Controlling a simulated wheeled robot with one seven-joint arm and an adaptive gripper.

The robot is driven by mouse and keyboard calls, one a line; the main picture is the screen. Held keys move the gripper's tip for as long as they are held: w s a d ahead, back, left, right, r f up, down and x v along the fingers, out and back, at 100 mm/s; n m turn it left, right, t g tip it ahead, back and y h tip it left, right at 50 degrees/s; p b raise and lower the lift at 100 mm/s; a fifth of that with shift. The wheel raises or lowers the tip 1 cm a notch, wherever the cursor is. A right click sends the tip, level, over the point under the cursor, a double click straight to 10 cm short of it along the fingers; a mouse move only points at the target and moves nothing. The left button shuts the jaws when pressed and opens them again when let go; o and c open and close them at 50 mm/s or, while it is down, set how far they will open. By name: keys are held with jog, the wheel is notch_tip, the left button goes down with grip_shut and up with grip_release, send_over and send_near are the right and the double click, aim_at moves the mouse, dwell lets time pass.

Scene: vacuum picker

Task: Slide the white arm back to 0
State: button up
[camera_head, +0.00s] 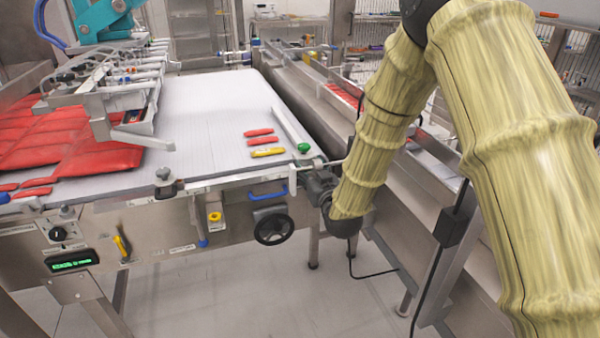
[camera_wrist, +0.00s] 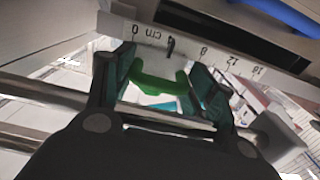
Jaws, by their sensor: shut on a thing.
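The white arm (camera_head: 290,128) is a long narrow bar lying across the right part of the light grey table surface. A green knob (camera_head: 303,148) sits at its near end, above the front rail. My gripper (camera_head: 316,186) is at the table's front right corner, close to this end; its fingers are hard to make out there. In the wrist view my gripper (camera_wrist: 156,85) has its fingers on either side of a green piece (camera_wrist: 160,81), shut on it. The green piece's join to the arm is hidden.
Red and yellow pieces (camera_head: 262,141) lie left of the white arm. A blue handle (camera_head: 267,195) and black handwheel (camera_head: 274,226) are below the front rail. A metal rod (camera_wrist: 50,92) runs beside the fingers. A conveyor (camera_head: 425,190) stands close on the right.

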jog(key=shift+d+f, duration=0.1)
jog(key=o, duration=1.2)
jog(key=shift+s, duration=0.1)
